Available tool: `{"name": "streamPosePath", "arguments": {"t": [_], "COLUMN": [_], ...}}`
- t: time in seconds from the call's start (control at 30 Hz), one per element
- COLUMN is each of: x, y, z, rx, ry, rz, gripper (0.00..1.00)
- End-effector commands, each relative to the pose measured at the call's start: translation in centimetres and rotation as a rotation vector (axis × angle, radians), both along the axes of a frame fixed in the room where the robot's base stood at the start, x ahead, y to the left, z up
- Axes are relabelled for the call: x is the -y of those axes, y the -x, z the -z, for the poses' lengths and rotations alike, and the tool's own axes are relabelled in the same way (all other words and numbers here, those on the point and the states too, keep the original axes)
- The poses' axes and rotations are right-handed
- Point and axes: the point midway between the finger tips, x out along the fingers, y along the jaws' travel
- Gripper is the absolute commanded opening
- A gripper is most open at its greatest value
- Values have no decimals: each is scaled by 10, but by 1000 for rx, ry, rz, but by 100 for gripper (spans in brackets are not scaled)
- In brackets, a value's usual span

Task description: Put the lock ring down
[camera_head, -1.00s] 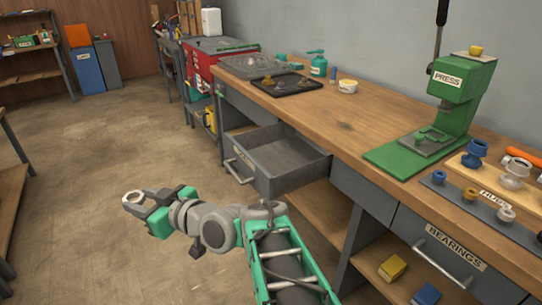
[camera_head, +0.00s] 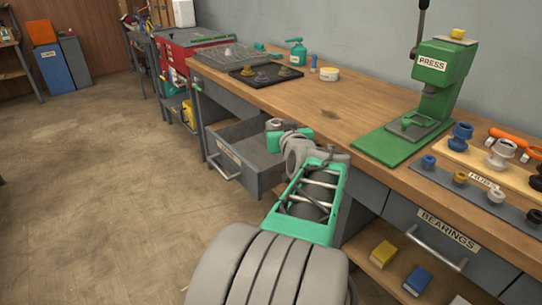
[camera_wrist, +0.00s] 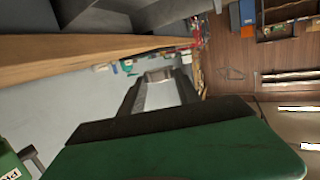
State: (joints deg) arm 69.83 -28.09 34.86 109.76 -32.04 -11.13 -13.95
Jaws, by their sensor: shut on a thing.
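The lock ring (camera_head: 273,124) is a small grey piece at the far end of my gripper (camera_head: 280,131), mostly hidden by it in the head view. My gripper is green and grey and is shut on the ring, which appears held up near the bench edge, beside the open drawer (camera_head: 228,160). In the wrist view the two dark fingers (camera_wrist: 160,88) reach forward, with the pale grey ring (camera_wrist: 159,75) between their tips. The ring's exact height over the drawer or bench cannot be told.
Bare bench lies between tub and press. Floor is clear at left.

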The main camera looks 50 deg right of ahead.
Motion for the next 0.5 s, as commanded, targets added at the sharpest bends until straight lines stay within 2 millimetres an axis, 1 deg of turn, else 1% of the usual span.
{"name": "streamPosePath", "arguments": {"t": [0.03,0.1,0.17,0.27,0.5], "x": [12,22,28,41,93], "y": [10,18,20,9,-36], "z": [0,-1,1,10,42], "rx": [1,2,2,0,0], "ry": [1,1,1,-3,-2], "rz": [30,55,65,66,65], "gripper": [0,0,0,0,0]}}
